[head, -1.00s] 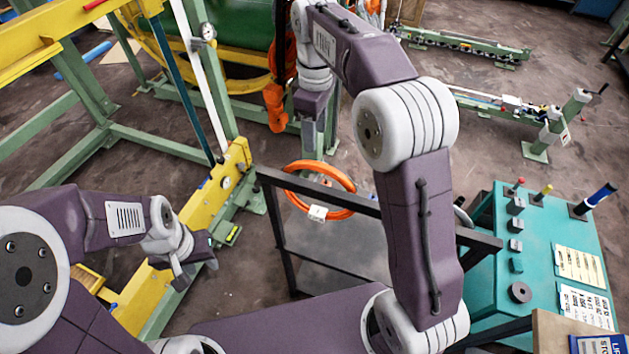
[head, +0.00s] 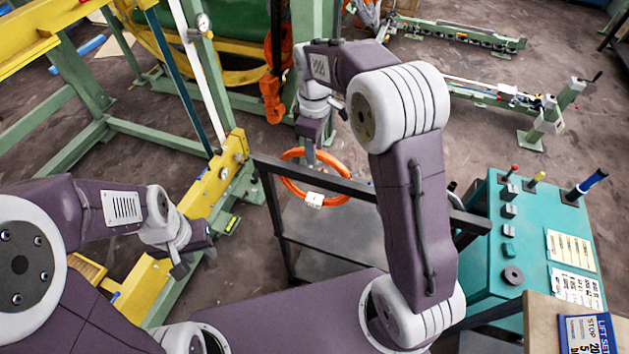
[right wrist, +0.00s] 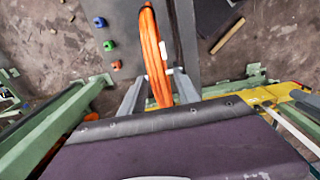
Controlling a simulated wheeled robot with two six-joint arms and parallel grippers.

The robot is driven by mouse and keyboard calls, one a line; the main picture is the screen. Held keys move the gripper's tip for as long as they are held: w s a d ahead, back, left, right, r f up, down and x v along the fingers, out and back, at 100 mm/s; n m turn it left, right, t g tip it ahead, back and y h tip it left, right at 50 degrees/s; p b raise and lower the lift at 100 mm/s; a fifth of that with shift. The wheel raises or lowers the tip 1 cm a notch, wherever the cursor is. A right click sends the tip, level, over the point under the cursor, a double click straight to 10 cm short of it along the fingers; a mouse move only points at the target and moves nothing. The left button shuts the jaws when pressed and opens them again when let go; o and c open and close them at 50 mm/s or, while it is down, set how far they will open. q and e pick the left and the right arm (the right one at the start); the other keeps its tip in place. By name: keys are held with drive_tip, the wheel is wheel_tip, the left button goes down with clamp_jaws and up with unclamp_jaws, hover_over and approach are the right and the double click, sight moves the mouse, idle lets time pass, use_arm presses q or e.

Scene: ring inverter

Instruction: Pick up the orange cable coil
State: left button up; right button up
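The orange cable coil (head: 292,184) is a ring with a white tag (head: 314,200), by the black frame rail in the head view. Part of its upper rim is hidden by my right gripper (head: 312,152), which points down over it. In the right wrist view the coil (right wrist: 153,50) shows nearly edge-on. It passes between the two grey fingers of my right gripper (right wrist: 160,92), which stand apart with gaps beside the coil. My left gripper (head: 194,260) is empty at the lower left, its fingers apart, far from the coil.
A black metal frame (head: 345,185) with a grey panel stands around the coil. A teal control box (head: 535,245) with knobs is at the right. A yellow and green machine frame (head: 215,185) stands at the left. An orange hoist hook (head: 272,100) hangs behind.

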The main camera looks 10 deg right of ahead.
drive_tip(key=shift+w, duration=0.1)
drive_tip(key=c, duration=0.5)
clamp_jaws()
drive_tip(key=shift+r, duration=0.1)
idle(0.5)
